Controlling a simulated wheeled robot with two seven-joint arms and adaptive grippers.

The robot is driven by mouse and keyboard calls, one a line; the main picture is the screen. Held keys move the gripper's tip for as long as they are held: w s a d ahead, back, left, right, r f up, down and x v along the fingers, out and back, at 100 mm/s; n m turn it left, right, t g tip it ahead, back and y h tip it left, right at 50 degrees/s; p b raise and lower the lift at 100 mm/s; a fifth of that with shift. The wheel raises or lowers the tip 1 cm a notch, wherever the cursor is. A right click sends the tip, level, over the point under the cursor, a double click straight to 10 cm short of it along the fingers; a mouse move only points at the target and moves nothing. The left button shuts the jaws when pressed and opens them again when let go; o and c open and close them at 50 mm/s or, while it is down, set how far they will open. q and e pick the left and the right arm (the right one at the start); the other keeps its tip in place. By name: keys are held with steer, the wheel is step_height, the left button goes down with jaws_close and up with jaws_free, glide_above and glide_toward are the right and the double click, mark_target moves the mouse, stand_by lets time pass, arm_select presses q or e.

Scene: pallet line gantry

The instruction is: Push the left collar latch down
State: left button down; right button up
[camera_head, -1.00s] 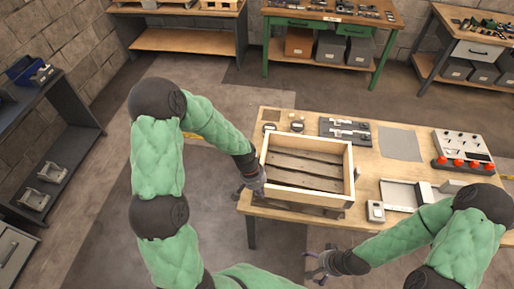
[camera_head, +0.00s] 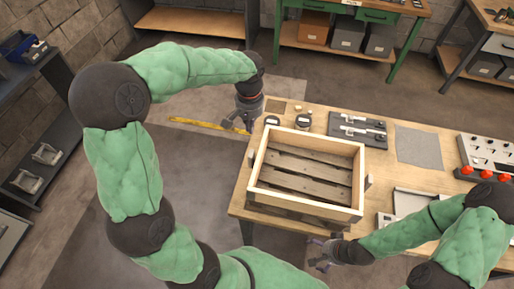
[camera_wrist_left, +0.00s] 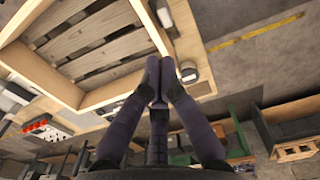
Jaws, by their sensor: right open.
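The wooden collar (camera_head: 312,205) sits on the near left part of the workbench, with a slatted base inside. The left latch (camera_head: 252,160) is a small grey piece upright on the collar's left side; a grey block on the collar's side also shows in the left wrist view (camera_wrist_left: 163,13). My left gripper (camera_head: 237,127) points down beyond the collar's back left corner, apart from the latch. In the left wrist view its fingertips come together (camera_wrist_left: 160,62) with nothing seen between them. My right gripper (camera_head: 318,258) is open and empty, in front of the bench's front edge.
Another latch (camera_head: 367,182) is on the collar's right side. Small round items (camera_head: 304,121) and a dark fixture plate (camera_head: 357,130) lie behind the collar. A grey mat (camera_head: 419,146) and a control box with red buttons (camera_head: 487,158) are at right. Floor is open left of the bench.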

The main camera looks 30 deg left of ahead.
mark_target(252, 154)
arm_select(q)
steer(key=shift+w+f, duration=0.45)
steer(key=shift+w, duration=0.05)
arm_select(e)
steer(key=shift+w+f, duration=0.5)
arm_select(q)
steer(key=shift+s, duration=0.1)
steer(key=shift+f, duration=0.1)
step_height(252, 154, down, 14)
steer(key=shift+r+b, duration=0.1)
steer(key=shift+b, duration=0.85)
arm_select(e)
steer(key=shift+f, duration=0.7)
